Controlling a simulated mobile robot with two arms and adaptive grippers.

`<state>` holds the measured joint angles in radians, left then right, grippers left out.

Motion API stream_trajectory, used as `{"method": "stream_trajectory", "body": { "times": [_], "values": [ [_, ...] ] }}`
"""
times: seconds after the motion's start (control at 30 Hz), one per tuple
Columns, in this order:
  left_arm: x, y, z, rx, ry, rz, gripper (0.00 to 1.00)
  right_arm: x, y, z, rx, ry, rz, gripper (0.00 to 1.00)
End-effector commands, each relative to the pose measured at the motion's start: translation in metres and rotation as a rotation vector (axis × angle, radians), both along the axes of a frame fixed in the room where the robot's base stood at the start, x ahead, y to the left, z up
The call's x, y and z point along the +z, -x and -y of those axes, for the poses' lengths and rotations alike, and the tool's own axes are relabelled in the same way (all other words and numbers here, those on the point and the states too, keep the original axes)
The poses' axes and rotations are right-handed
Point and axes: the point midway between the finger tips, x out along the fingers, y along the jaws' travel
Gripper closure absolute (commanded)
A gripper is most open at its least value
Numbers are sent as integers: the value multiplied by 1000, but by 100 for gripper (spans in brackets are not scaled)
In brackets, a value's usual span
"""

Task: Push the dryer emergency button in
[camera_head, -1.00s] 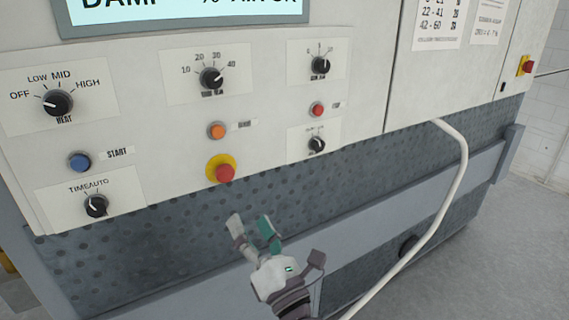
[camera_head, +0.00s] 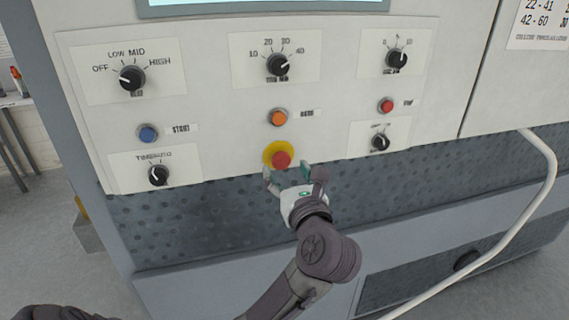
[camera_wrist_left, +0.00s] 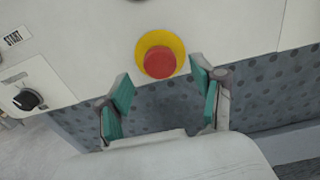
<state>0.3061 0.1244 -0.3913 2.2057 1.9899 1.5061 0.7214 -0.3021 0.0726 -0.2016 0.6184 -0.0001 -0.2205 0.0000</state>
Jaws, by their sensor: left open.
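The dryer emergency button is a red mushroom knob (camera_head: 282,159) on a yellow round base, low in the middle of the white control panel. It also shows in the left wrist view (camera_wrist_left: 160,63), just beyond and between the fingertips. My left gripper (camera_head: 287,172) is open and empty, right below and in front of the button. In the left wrist view its teal finger pads (camera_wrist_left: 162,88) stand apart, with a gap to the knob; whether anything touches cannot be told. My right gripper is not in view.
An orange button (camera_head: 278,117) sits just above, a blue start button (camera_head: 148,134) to the left and a smaller red button (camera_head: 386,105) to the right. Black dials surround them. A white hose (camera_head: 545,190) hangs at the right.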

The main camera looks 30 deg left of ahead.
Motion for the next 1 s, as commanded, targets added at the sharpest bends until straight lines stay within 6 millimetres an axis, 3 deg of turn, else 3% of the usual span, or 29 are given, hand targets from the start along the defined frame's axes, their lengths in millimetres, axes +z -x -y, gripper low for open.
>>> {"method": "stream_trajectory", "body": {
  "times": [0.2,0.53,0.93,1.0],
  "values": [
    [0,-15,-17,1,-1,0,32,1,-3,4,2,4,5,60],
    [0,-17,-20,0,0,0,32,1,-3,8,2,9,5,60],
    [0,-17,-19,0,0,0,97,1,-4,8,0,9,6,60],
    [0,-17,-19,0,0,0,100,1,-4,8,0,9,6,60]
  ]
}}
